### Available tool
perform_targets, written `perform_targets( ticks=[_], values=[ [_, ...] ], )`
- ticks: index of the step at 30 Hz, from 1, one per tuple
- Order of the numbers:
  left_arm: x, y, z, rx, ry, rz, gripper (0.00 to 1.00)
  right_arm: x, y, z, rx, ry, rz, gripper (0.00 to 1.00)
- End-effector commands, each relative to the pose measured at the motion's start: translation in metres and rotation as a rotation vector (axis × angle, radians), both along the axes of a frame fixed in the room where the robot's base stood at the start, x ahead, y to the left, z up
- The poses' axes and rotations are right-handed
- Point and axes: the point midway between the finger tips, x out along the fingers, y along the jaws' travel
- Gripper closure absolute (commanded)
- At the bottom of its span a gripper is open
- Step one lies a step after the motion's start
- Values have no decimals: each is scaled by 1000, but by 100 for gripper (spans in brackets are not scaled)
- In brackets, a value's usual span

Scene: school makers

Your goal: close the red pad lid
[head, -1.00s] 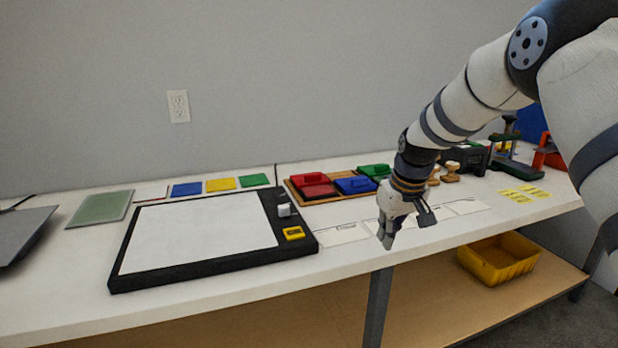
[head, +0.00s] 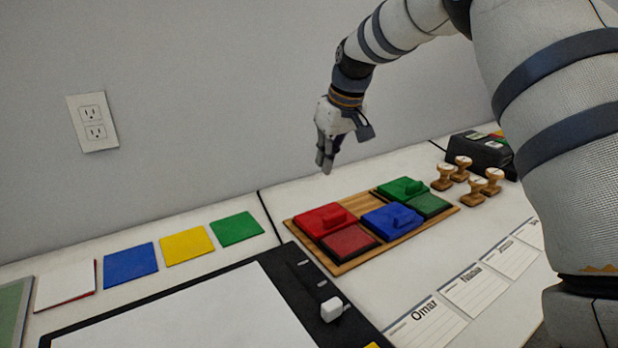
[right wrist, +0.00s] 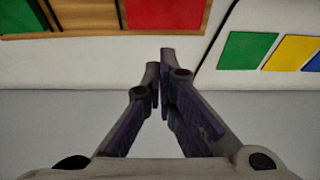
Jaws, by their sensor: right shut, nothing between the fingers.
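The red pad lid (head: 320,219), with a raised grip, lies at the back left of a wooden tray (head: 350,264). The dark red pad face (head: 349,242) shows uncovered directly in front of it. The right wrist view shows a red surface (right wrist: 165,12) at its top edge. My right gripper (head: 325,166) is shut and empty, pointing down above and behind the red lid, apart from it. Its closed fingertips also show in the right wrist view (right wrist: 161,60). My left gripper is in neither view.
A blue pad (head: 391,221) and a green pad (head: 428,205) with its green lid (head: 402,188) share the tray. Wooden stamps (head: 461,168) stand to the right. Colored sheets (head: 187,246) and a black-framed board (head: 300,290) lie left and in front. The wall is close behind.

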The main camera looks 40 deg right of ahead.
Motion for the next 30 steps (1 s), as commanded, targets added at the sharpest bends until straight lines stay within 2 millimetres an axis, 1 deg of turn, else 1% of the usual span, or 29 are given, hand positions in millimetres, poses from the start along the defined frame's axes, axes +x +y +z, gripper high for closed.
perform_targets(
  ticks=[1, 6, 14, 15, 16, 18, 21, 25, 30],
  values=[
    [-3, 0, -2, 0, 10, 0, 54, 2, 0, -10, 1, 7, 0, 100],
    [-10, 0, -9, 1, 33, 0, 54, 13, -2, -47, 1, 11, -1, 100],
    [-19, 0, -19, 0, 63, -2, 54, 31, -4, -100, 0, 10, 0, 100],
    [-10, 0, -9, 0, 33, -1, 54, 20, -2, -87, 2, -1, 0, 100],
    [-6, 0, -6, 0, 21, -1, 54, 15, -1, -84, 3, -5, 0, 100],
    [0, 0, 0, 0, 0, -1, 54, 6, 0, -81, 2, -10, 0, 100],
    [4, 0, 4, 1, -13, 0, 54, -4, 1, -84, 1, -8, 0, 100],
    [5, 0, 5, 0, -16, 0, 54, -9, 1, -88, 1, -3, 0, 100],
    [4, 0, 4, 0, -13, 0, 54, -9, 1, -91, 0, 1, 0, 100]
  ],
)
